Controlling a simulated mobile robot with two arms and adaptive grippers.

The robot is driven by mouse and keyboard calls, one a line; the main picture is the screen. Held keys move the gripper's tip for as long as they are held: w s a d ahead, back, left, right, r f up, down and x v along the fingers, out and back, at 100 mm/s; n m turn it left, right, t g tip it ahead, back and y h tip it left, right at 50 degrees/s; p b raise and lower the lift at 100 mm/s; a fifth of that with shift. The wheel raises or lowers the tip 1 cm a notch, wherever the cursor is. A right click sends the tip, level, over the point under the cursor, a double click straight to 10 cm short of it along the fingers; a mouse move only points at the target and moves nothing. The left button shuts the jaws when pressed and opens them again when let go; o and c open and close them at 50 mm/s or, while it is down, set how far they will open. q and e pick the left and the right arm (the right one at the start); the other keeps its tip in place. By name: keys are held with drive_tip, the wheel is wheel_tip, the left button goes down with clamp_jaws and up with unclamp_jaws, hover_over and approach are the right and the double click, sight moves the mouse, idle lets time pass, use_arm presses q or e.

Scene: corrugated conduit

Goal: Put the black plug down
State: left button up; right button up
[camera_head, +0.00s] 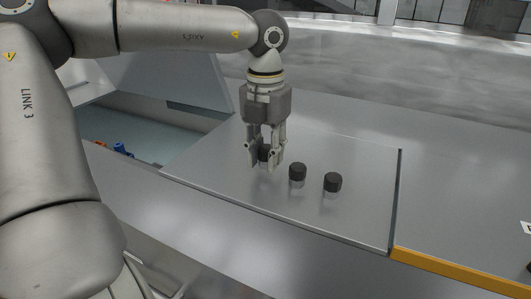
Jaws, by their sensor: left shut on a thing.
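My left gripper (266,162) points down over the grey metal plate on the table. It is shut on a black plug (264,154), which shows between its fingers and is partly hidden by them. The held plug is at or just above the plate; I cannot tell whether it touches. Two more black plugs stand upright on the plate to the right of the gripper, a nearer one (298,172) and one farther right (333,182). The three are roughly in a row. My right gripper is not in view.
The metal plate (360,215) has free room around the plugs. An open bin (150,135) with small blue and orange items lies at the left. A raised dark edge (396,200) bounds the plate on the right, and a yellow strip (450,270) runs along the front.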

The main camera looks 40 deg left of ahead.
use_arm(q)
drive_tip(key=shift+f, duration=0.95)
drive_tip(key=shift+f, duration=0.25)
drive_tip(key=o, duration=1)
drive_tip(key=shift+r, duration=0.1)
drive_tip(key=shift+o, duration=0.2)
